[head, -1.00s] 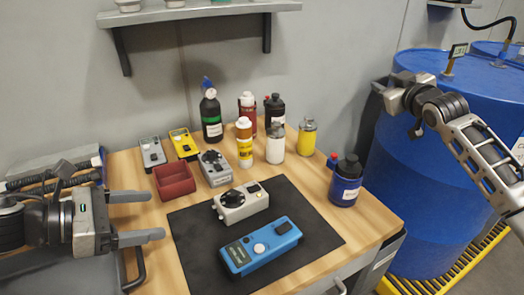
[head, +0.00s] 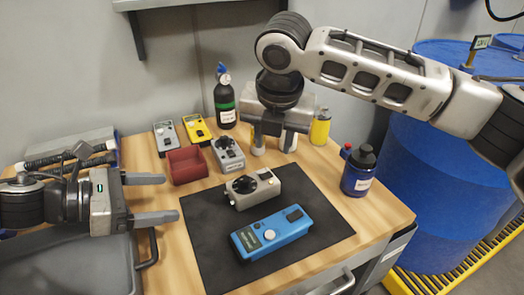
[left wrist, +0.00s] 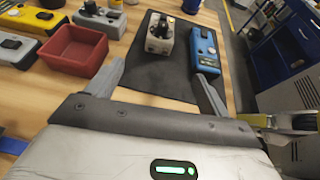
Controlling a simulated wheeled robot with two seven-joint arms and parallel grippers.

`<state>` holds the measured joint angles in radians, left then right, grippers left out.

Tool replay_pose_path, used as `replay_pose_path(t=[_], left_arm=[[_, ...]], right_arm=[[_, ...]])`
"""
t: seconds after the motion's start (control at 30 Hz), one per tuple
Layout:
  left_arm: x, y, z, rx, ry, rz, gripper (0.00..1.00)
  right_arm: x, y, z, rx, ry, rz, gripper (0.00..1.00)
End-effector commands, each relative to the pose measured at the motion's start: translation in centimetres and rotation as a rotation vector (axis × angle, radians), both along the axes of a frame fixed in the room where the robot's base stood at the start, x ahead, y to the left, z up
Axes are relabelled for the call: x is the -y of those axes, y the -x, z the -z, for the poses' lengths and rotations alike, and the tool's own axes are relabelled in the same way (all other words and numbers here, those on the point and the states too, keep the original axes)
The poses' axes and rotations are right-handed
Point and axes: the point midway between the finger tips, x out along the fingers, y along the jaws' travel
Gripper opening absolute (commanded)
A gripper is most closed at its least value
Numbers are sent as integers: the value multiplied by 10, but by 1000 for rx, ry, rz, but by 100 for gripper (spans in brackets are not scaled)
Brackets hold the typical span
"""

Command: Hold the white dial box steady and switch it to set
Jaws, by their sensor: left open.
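The white dial box (head: 252,188), off-white with a black dial, lies on the black mat (head: 205,240) in the head view. It also shows beyond my fingers in the left wrist view (left wrist: 160,36). The label and dial mark are too small to read. My left gripper (head: 173,197) is open and empty, to the left of the box with its fingers pointing right; its fingers also show in the left wrist view (left wrist: 158,72). My right gripper (head: 273,146) points down above and behind the box, apart from it, its fingers apart; it covers some bottles.
A blue device (head: 278,234) lies in front of the box on the mat. A grey dial box (head: 228,154), a red bin (head: 187,166) and a yellow device (head: 196,129) stand behind. A dark blue bottle (head: 358,172) stands to the right. Large blue drums (head: 430,170) stand beyond the table.

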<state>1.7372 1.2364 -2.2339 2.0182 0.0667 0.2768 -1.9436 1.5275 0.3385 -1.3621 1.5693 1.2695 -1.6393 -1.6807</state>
Motion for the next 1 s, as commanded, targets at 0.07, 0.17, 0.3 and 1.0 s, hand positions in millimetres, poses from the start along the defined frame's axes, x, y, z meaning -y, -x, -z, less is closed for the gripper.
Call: replay_pose_path(t=[0.07, 0.17, 0.3, 1.0], left_arm=[[5, -2, 3, -2, 0, 2, 80], [17, -7, 9, -5, 1, 4, 80], [40, -18, 20, -7, 1, 5, 80], [128, -64, 60, -2, 0, 1, 80]], right_arm=[[0, 2, 1, -3, 13, -11, 36], [0, 1, 1, -4, 11, -10, 36], [0, 1, 1, -3, 9, -9, 36], [0, 1, 0, -1, 7, -6, 36]])
